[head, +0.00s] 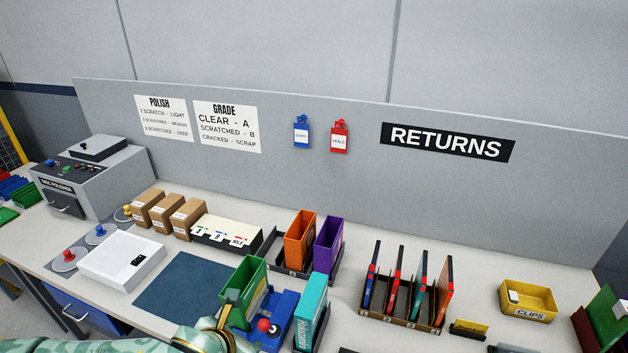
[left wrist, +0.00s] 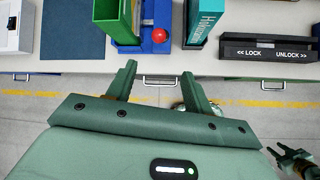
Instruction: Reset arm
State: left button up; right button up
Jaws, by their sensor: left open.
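My left gripper (left wrist: 158,76) is open in the left wrist view, with its two green fingers apart and nothing between them. It is over the gap in front of the bench's front edge. In the head view only part of my left arm shows at the bottom edge, and its fingers are not clear. My right gripper (left wrist: 293,160) shows small at the lower right of the left wrist view, over the floor. It is too small to tell whether its jaws are apart.
The bench holds a blue device with a red knob (head: 264,326), a green bin (head: 243,290), a teal holder (head: 311,308), a dark blue mat (head: 187,287), a white scale (head: 121,262) and a LOCK/UNLOCK box (left wrist: 268,49). Drawer handles (left wrist: 158,79) project below the bench edge.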

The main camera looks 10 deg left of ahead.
pick_arm(q)
jog(key=s+d+r+n+t+h, duration=0.2)
jog(key=d+r+n, duration=0.4)
jog(key=n, duration=0.8)
jog(key=s+a+f+n+g+y, duration=0.3)
jog(key=s+a+n+y, duration=0.5)
jog(key=a+n, duration=0.9)
jog(key=s+d+f+n+g+h+b, duration=0.1)
jog(key=s+d+f+h+b, duration=0.15)
jog(key=f, duration=1.05)
jog(key=s+d+f+n+g+h+b, duration=0.1)
jog(key=s+d+f+b, duration=0.2)
jog(key=f, duration=1)
jog(key=s+d+f+n+g+h+b, duration=0.15)
jog(key=f+b, duration=0.35)
jog(key=f, duration=0.8)
jog(key=s+f+n+g+h+b, duration=0.1)
jog(key=s+f+b, duration=0.6)
jog(key=s+f, duration=1.1)
notch_tip(320, 180, down, 3)
jog(key=shift+d+f+n+g, duration=0.1)
jog(key=shift+d+n+g, duration=0.05)
jog(key=shift+n+g, duration=0.3)
